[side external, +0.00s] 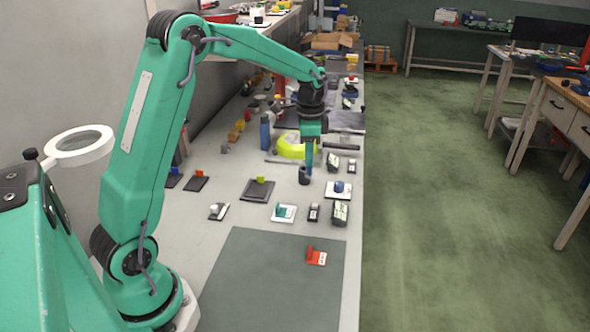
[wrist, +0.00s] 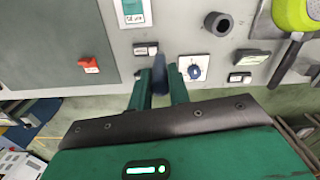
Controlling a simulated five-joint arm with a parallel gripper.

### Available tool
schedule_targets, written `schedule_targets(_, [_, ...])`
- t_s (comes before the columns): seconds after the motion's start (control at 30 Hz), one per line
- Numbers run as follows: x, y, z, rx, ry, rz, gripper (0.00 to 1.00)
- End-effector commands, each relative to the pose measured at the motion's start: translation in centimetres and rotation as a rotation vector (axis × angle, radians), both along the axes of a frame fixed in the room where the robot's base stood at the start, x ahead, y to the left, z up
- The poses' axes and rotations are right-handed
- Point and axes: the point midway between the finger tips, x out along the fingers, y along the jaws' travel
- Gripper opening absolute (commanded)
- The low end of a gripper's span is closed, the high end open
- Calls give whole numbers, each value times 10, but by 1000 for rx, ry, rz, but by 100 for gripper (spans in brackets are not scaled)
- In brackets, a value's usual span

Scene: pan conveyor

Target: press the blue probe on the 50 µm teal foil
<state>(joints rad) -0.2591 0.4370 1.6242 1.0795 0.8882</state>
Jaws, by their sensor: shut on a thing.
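In the side view my gripper (side external: 310,150) points down above the bench and is shut on the blue probe (side external: 309,165), whose lower end is close to a dark cup (side external: 303,178). I cannot tell whether they touch. In the wrist view my gripper (wrist: 159,92) has the dark blue probe (wrist: 161,74) between its green fingers, blurred. A white plate with a teal piece (side external: 283,212) lies in front of and left of the gripper. It also shows at the top of the wrist view (wrist: 132,10). Any thickness marking on it is too small to read.
A small dark display box (side external: 314,212) and a larger one (side external: 340,213) lie right of the teal plate. A white plate with a blue knob (side external: 339,188) lies behind them. A red piece (side external: 316,257) rests on the grey mat (side external: 265,285). A yellow-green pan (side external: 291,147) stands behind.

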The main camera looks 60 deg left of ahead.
Motion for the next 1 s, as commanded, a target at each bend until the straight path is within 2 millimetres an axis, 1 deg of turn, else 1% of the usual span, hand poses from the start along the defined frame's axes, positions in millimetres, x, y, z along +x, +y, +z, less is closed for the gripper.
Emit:
schedule_targets(0.03, [-10,2,-2,0,0,3,0])
schedule_targets(0.2, [-39,7,-10,0,0,2,0])
schedule_targets(0.3, [-54,8,-14,0,0,2,0])
schedule_targets(0.43, [-68,9,-19,0,0,1,0])
schedule_targets(0.63, [-77,9,-22,0,0,1,0])
schedule_targets(1.0, [-78,9,-27,-1,2,0,0])
